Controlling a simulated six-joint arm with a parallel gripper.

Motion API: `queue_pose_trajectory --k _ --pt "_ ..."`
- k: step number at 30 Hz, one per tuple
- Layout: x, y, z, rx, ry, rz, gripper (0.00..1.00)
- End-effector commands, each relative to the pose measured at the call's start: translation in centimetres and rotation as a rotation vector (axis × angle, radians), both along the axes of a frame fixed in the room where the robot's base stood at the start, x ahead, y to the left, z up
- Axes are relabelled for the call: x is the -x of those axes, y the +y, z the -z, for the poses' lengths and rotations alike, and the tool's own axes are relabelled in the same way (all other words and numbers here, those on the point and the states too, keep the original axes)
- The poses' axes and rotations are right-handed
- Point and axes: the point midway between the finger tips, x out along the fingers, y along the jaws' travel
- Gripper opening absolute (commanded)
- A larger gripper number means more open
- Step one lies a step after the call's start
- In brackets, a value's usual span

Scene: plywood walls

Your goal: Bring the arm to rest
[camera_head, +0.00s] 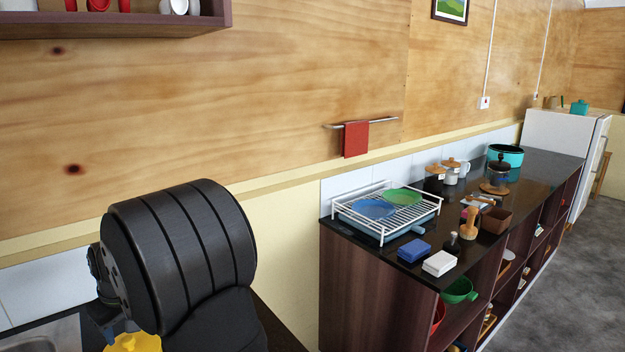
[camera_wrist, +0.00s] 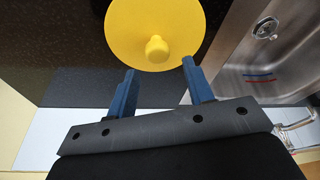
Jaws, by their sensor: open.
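My gripper (camera_wrist: 158,82) shows in the wrist view with its two blue fingers spread apart and nothing between them. A round yellow lid-like thing with a knob (camera_wrist: 155,20) lies just beyond the fingertips, and I cannot tell the gap to it. In the head view, my black arm fills the lower left and hides most of the gripper. Part of the yellow thing (camera_head: 136,342) shows below the arm at the bottom edge.
A steel sink (camera_wrist: 245,50) lies right of the yellow thing. A dark counter (camera_head: 400,262) at right holds a white dish rack (camera_head: 422,212), a blue sponge (camera_head: 414,251), a teal pot (camera_head: 506,153) and jars. A red towel (camera_head: 356,139) hangs on the wall rail. A shelf (camera_head: 150,25) overhangs at upper left.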

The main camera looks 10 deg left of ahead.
Motion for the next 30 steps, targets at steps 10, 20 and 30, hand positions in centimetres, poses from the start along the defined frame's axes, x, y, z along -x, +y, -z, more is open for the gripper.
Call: queue_pose_trajectory --k 10,20,30 --pt "0.0 0.0 0.4 0.001 0.000 0.000 0.47" --pt "0.1 -0.4 1.6 -0.006 -0.004 0.001 0.47" --pt "0.9 -2.2 -4.9 -0.003 -0.002 0.000 0.47"
